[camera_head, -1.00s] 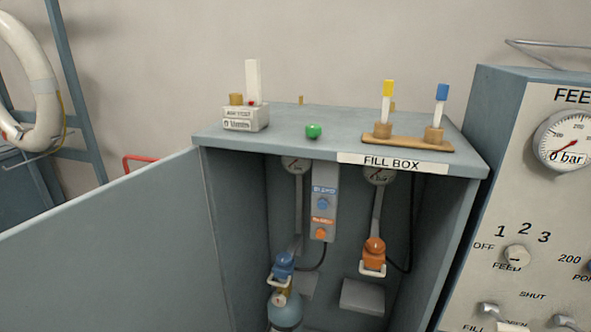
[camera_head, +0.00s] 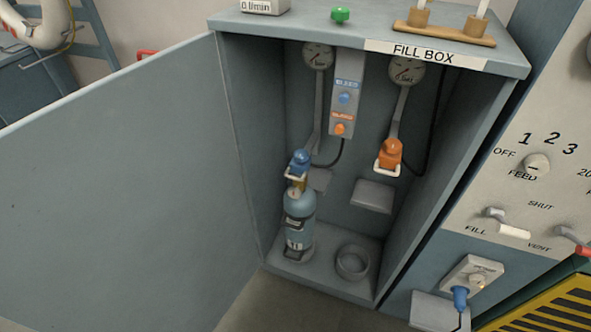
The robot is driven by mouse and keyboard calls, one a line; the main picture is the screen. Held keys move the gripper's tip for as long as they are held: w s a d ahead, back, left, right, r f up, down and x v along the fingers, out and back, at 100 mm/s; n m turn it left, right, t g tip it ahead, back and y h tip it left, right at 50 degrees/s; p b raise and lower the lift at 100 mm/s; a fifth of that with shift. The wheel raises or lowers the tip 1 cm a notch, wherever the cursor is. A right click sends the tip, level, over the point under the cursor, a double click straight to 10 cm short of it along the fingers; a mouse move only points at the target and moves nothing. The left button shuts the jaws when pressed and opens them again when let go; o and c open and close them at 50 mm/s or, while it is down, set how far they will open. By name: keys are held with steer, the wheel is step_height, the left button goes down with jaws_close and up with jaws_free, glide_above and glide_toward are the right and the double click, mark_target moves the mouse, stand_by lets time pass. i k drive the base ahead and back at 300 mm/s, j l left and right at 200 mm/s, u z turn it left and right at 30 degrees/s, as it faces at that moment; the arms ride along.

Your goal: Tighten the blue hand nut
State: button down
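The blue hand nut (camera_head: 300,160) sits at the left inside the open fill box (camera_head: 452,226), on top of a blue-grey cylinder (camera_head: 299,222). The cylinder stands upright on the box floor. A grey hose or pipe runs from the nut up to a round gauge (camera_head: 318,56). A white bar or handle shows just below the nut. Whether the nut is tight or loose cannot be told from here. My gripper is not in view.
An orange fitting (camera_head: 390,153) hangs on the right inside the box, above a grey shelf (camera_head: 373,196). An empty ring holder (camera_head: 353,262) is on the floor. The open door (camera_head: 120,200) fills the left. A control panel (camera_head: 530,190) stands at the right.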

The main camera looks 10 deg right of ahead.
mark_target(300, 155)
steer(key=i+j, duration=0.15)
steer(key=i, duration=0.25)
steer(key=i+j+u, duration=0.15)
steer(key=i, duration=0.2)
steer(key=i+l, duration=0.4)
steer(key=i, duration=0.2)
